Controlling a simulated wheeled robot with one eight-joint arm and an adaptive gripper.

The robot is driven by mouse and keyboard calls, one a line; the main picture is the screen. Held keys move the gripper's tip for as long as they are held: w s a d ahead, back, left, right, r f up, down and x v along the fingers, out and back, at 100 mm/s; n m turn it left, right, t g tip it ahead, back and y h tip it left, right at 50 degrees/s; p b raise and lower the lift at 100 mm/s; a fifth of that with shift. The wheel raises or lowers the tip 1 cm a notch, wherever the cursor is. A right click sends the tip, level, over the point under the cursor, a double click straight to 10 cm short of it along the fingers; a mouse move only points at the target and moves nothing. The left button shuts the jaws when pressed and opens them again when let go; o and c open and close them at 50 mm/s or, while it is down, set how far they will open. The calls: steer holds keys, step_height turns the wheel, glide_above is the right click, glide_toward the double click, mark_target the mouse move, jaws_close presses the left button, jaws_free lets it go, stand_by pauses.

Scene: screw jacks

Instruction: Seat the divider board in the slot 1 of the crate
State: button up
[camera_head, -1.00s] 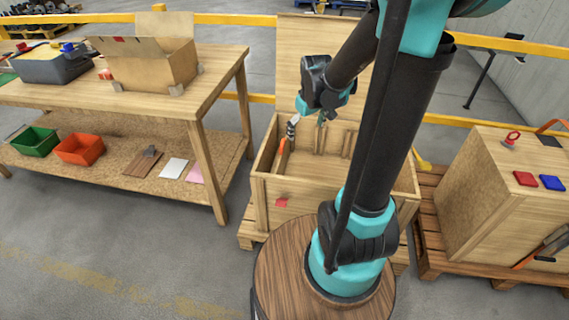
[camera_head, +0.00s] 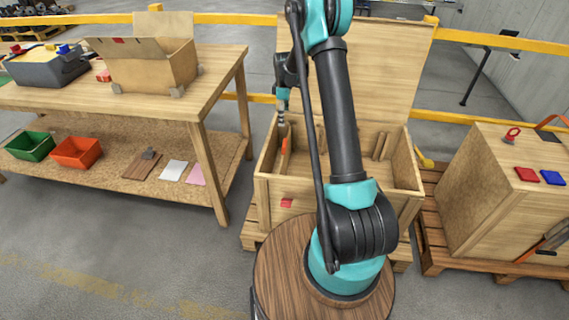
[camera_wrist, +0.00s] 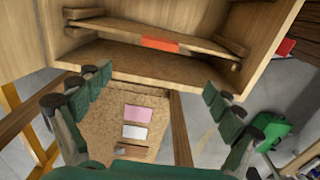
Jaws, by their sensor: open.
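The divider board (camera_head: 285,158) stands on edge inside the wooden crate (camera_head: 330,194), near its left wall. An orange patch marks its top edge. In the wrist view the board (camera_wrist: 118,33) runs across the crate, its ends beside wooden rails at the crate walls (camera_wrist: 53,35). I cannot tell whether it is fully down in a slot. My gripper (camera_head: 282,122) is above the left part of the crate. In the wrist view my gripper (camera_wrist: 157,88) has its green fingers spread wide, with nothing between them and apart from the board.
The crate's raised lid (camera_head: 385,70) stands behind it. Further rails (camera_head: 382,146) show at its right. A workbench (camera_head: 215,75) with bins stands left. A wooden box (camera_head: 480,205) on a pallet stands right. Floor at front left is clear.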

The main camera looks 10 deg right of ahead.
mark_target(285, 143)
step_height(285, 143, down, 17)
steer(key=shift+d+f, duration=0.1)
steer(key=shift+f, duration=0.1)
steer(key=c, duration=2)
steer(key=shift+r, duration=0.1)
